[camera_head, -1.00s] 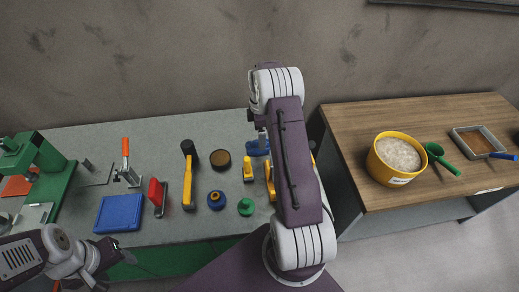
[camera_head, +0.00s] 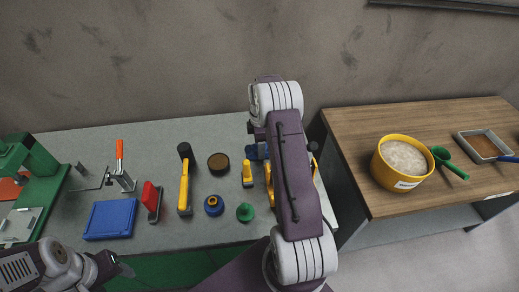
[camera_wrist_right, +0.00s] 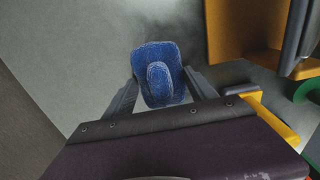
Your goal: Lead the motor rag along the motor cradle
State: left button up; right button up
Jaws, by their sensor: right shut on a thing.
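The motor rag is a blue, fuzzy folded cloth (camera_wrist_right: 158,75) in the right wrist view. My right gripper (camera_wrist_right: 160,88) is shut on it, with one finger on each side. In the head view part of the blue rag (camera_head: 254,153) shows beside my right arm, which hides the gripper. A yellow-orange part (camera_wrist_right: 240,28), possibly the motor cradle, is to the right of the rag and apart from it in the wrist view. In the head view, yellow parts there are mostly hidden by my arm. My left gripper (camera_head: 117,266) is low at the left, before the bench; its jaws are unclear.
The grey bench (camera_head: 75,212) holds a blue tray (camera_head: 110,219), red-handled tool (camera_head: 152,202), yellow-handled tool (camera_head: 184,188), brown-topped round piece (camera_head: 218,163) and green machine (camera_head: 38,165). A wooden table (camera_head: 350,135) with a yellow bucket (camera_head: 402,182) stands at right.

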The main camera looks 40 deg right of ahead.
jog(key=shift+r+p, duration=3.15)
jog(key=shift+r, duration=0.45)
jog(key=shift+f, duration=0.1)
